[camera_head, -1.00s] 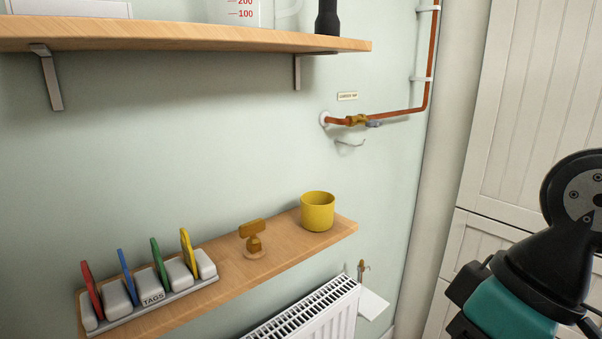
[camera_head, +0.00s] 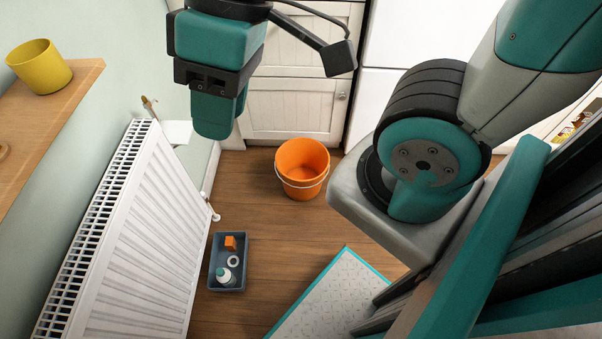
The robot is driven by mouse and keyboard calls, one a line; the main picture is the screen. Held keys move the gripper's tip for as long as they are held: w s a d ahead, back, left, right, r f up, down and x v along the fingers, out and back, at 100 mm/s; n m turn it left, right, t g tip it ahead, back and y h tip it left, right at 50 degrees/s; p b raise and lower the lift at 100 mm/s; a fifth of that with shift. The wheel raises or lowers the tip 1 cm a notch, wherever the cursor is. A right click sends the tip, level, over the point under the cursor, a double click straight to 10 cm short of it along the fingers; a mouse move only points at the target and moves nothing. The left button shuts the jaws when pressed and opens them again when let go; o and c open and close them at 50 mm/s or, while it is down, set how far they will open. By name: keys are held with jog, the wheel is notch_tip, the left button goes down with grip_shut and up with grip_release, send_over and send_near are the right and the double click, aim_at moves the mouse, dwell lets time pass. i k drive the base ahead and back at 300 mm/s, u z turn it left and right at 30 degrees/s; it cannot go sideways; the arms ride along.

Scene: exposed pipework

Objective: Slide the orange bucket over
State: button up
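The orange bucket (camera_head: 302,168) stands upright on the wooden floor in front of the white cabinet. Its inside looks empty, and its pale wire handle hangs down across the near side. My gripper (camera_head: 217,118) is in the upper left of the view, pointing down, to the left of the bucket in the picture and apart from it. The fingers are seen from above and behind, so I cannot tell whether they are open or shut. Nothing held shows in it.
A white radiator (camera_head: 135,240) runs along the left wall. A grey tray (camera_head: 228,285) with a small orange block, a ring and a bottle lies on the floor beside it. A yellow pot (camera_head: 40,66) stands on the wooden shelf (camera_head: 50,125). Floor between tray and bucket is clear.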

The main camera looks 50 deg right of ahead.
aim_at(302, 164)
jog(key=k, duration=1)
jog(key=z, duration=1.9)
jog(key=i, duration=1.9)
jog(key=u, duration=2.05)
